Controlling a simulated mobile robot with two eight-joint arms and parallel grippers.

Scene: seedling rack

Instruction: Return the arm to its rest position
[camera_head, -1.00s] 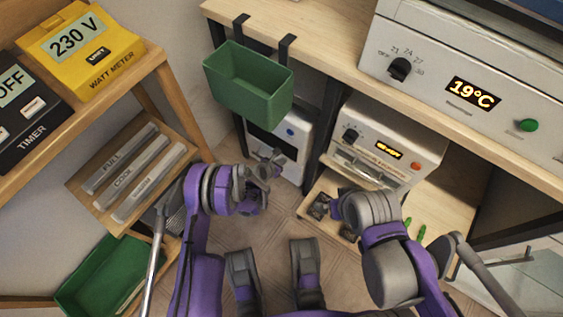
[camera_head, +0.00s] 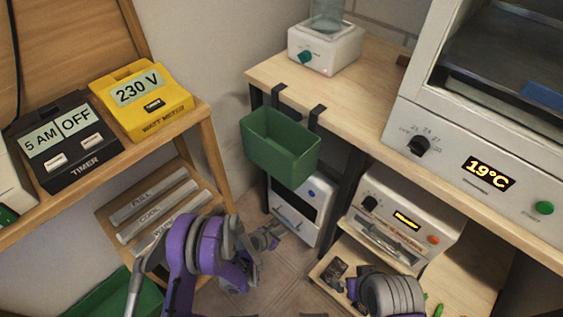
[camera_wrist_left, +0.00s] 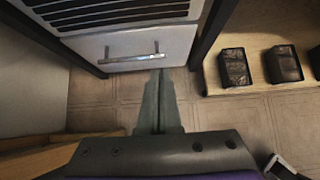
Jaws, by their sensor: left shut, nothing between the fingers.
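My left arm, purple and grey, rises from the bottom of the head view. Its gripper (camera_head: 270,237) points away from me, in front of the white cabinet under the bench. In the left wrist view the fingers (camera_wrist_left: 162,100) are together with nothing between them, pointing at the floor in front of a white drawer with a bar handle (camera_wrist_left: 132,57). My right arm (camera_head: 390,292) shows at the bottom right of the head view, beside the low shelf. Its fingers cannot be made out there.
A green bin (camera_head: 280,148) hangs from the bench edge above my left gripper. A wooden rack with labelled slats (camera_head: 150,208) stands left of my left arm. Black pots (camera_wrist_left: 234,68) sit on the low shelf at right. Tiled floor (camera_wrist_left: 90,103) lies open below the drawer.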

